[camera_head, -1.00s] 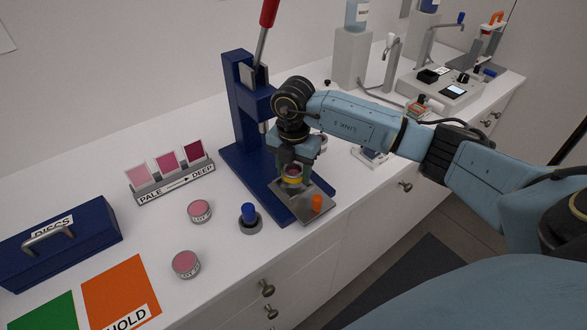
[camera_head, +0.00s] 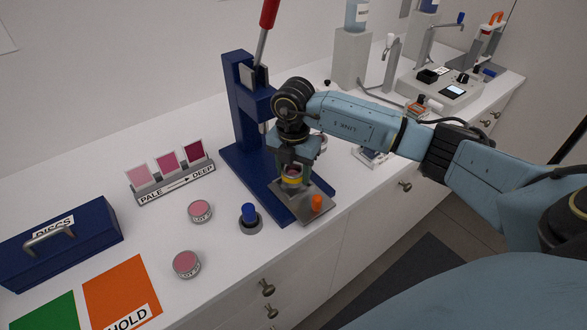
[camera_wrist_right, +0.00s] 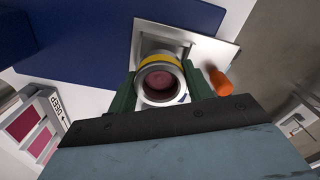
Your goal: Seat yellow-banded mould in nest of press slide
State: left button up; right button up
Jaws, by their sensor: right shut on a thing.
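The yellow-banded mould (camera_head: 292,174) is a short metal cup with pink stuff inside. It also shows in the right wrist view (camera_wrist_right: 160,62). My right gripper (camera_head: 293,165) points down and is shut on the mould, with its green fingers (camera_wrist_right: 161,88) on either side. The press slide (camera_head: 322,211) is a grey metal plate with an orange knob (camera_head: 317,202), at the front of the blue press (camera_head: 247,110). The mould is over the slide's inner part. The nest is mostly hidden, and I cannot tell whether the mould touches it. My left gripper is not in view.
A blue-topped piece (camera_head: 249,214) stands left of the slide. Two pink jars (camera_head: 200,210) (camera_head: 186,264) sit on the white counter farther left. A shade card stand (camera_head: 172,177) is behind them. The counter's front edge is close to the slide.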

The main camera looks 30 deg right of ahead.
aim_at(294, 174)
jog(key=shift+f+b, duration=0.6)
jog(key=shift+f, duration=0.25)
jog(key=o, duration=1.2)
jog(key=shift+r, duration=0.1)
notch_tip(294, 174, up, 13)
jog(key=shift+r, duration=0.15)
jog(key=shift+s, duration=0.1)
